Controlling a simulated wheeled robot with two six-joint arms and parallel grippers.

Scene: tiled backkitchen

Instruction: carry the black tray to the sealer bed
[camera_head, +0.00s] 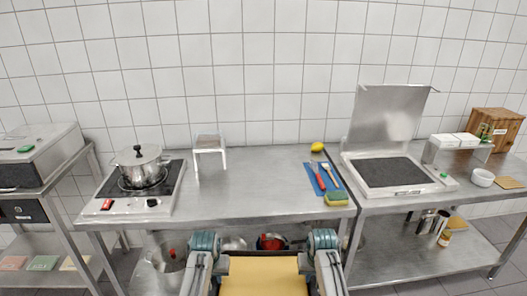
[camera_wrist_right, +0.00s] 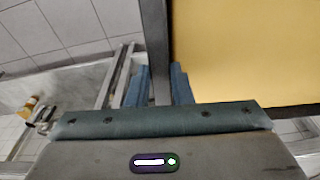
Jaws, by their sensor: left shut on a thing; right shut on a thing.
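The black tray (camera_head: 263,253) is at the bottom middle of the head view, filled with something flat and yellow. Its dark rim (camera_wrist_right: 154,35) also shows in the right wrist view. My left gripper (camera_head: 205,242) is shut on the tray's left side. My right gripper (camera_head: 325,239) is shut on its right side, and its blue fingers (camera_wrist_right: 160,85) straddle the rim in the wrist view. The tray is held in front of the middle table. The sealer stands on the right table with its lid (camera_head: 388,112) raised; its dark flat bed (camera_head: 390,172) is bare.
The middle table (camera_head: 255,185) holds a hob with a pot (camera_head: 139,167), a small metal stand (camera_head: 209,146), a blue mat (camera_head: 322,178) with utensils, a sponge (camera_head: 337,199) and a lemon (camera_head: 317,147).

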